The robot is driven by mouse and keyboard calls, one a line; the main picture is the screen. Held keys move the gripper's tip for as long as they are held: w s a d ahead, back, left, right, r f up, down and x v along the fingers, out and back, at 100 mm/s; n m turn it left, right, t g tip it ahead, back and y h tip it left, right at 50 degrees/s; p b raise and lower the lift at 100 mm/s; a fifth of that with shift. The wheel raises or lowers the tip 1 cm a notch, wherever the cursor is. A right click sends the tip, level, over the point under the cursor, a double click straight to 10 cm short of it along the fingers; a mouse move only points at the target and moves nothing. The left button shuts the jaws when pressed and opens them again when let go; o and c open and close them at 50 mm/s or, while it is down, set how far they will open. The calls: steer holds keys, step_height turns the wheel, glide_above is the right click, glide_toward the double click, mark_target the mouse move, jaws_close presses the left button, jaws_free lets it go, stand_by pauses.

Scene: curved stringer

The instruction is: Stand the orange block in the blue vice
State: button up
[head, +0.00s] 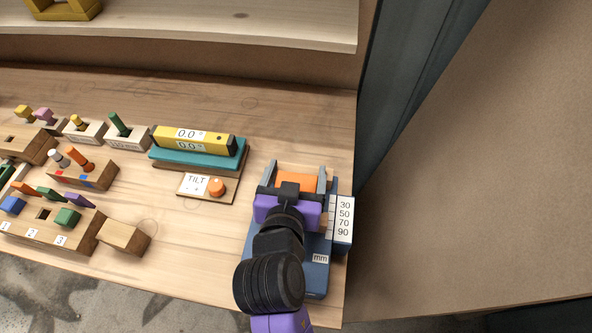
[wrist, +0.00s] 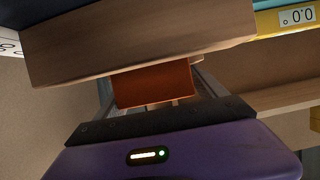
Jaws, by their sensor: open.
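The orange block (head: 295,181) shows between the fingers of my gripper (head: 294,178) in the head view. My gripper is open, with one finger on each side of the block. In the wrist view the block (wrist: 153,86) also lies between the fingers (wrist: 156,92), and its upper part is cut off by a wooden slab (wrist: 130,42). The blue vice (head: 318,275) is at the table's right end, under my gripper and wrist, which hide much of it. I cannot tell whether the block rests in the vice's jaws.
A millimetre scale plate (head: 344,222) is on the vice's right. Left of it are a tilt panel with an orange knob (head: 216,186) and a yellow level (head: 195,139) on a teal base. Several wooden holders with coloured pegs fill the left. A shelf (head: 200,22) overhangs the back.

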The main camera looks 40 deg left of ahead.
steer(key=shift+w+d+f, duration=0.2)
steer(key=shift+d+f, duration=0.25)
steer(key=shift+f, duration=0.15)
steer(key=shift+r+p, duration=0.45)
steer(key=shift+r, duration=0.05)
steer(key=b+v, duration=0.2)
steer(key=v, duration=1)
steer(key=shift+a+r, duration=0.3)
steer(key=shift+s, duration=0.1)
